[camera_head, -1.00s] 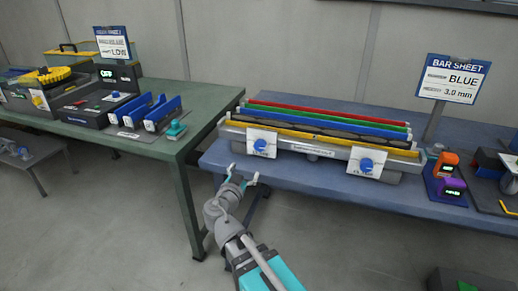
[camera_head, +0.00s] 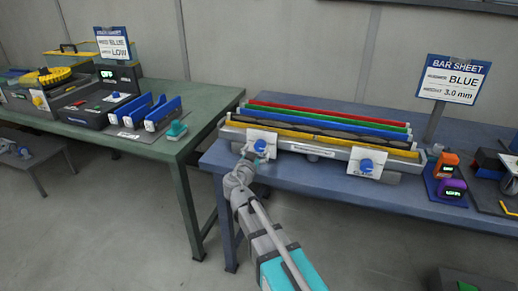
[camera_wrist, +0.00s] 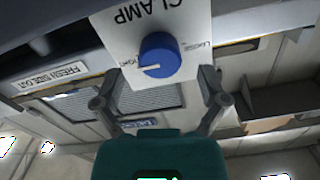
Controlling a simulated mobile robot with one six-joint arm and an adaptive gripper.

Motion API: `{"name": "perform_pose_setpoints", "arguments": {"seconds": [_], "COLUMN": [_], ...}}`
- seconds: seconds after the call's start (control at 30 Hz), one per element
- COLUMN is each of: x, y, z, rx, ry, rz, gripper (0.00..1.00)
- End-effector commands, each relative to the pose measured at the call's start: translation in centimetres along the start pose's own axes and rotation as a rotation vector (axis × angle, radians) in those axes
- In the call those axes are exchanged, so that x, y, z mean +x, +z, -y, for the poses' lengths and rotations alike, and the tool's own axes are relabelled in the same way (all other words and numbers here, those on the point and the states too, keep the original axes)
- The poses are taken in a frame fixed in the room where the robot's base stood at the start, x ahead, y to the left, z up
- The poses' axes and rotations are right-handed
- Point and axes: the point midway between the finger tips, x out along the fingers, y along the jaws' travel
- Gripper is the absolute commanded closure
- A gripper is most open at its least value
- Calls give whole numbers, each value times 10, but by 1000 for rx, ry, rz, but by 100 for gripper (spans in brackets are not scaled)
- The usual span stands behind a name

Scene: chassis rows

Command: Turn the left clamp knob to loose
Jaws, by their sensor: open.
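The left clamp knob (camera_head: 260,146) is round and blue on a white plate at the front left of the bar fixture. In the wrist view the knob (camera_wrist: 159,55) sits on its upside-down CLAMP plate (camera_wrist: 125,28). Its white pointer line is toward the TIGHT label at left; the LOOSE label is at right. My gripper (camera_head: 249,154) is at the left plate, beside the knob in the head view. In the wrist view my open gripper (camera_wrist: 160,76) has one finger on each side of the knob. I see no finger contact.
The right clamp knob (camera_head: 366,165) sits on a similar plate. The fixture (camera_head: 320,150) holds several coloured bars on the blue table (camera_head: 330,185). A green table (camera_head: 165,145) is at left, with a floor gap between.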

Motion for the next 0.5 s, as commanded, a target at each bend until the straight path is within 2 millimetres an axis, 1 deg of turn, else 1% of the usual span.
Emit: {"name": "perform_pose_setpoints", "arguments": {"seconds": [0.03, 0.2, 0.5], "x": [8, 20, 24], "y": [0, 0, 0], "z": [1, 0, 0], "rx": [0, 0, 0], "ry": [0, 1, 0], "rz": [0, 0, 0], "gripper": [7, 7, 7]}}
